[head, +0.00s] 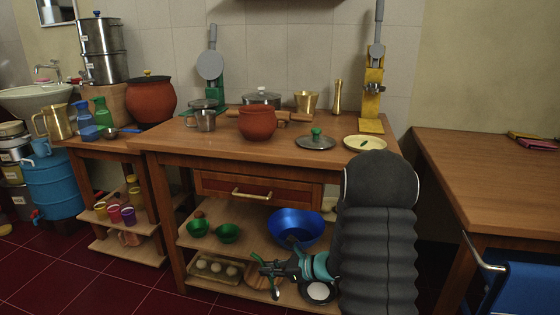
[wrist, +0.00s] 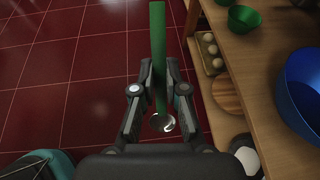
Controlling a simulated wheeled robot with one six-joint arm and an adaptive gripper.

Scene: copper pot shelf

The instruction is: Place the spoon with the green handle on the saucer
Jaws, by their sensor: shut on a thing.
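My gripper (wrist: 157,85) is shut on the spoon with the green handle (wrist: 158,45). The handle stands between the fingers and runs up past the fingertips in the wrist view. The shiny spoon bowl (wrist: 161,122) lies toward the palm. In the head view my gripper (head: 268,270) is low, in front of the shelves under the table. I cannot tell which is the saucer.
The wooden table (head: 225,150) holds a clay pot (head: 257,123), a lid (head: 316,140) and a yellow press (head: 372,95). A blue bowl (head: 294,225) and green bowls (head: 228,233) stand on the shelf. Red floor lies open at left. A second table (head: 490,180) at right is mostly clear.

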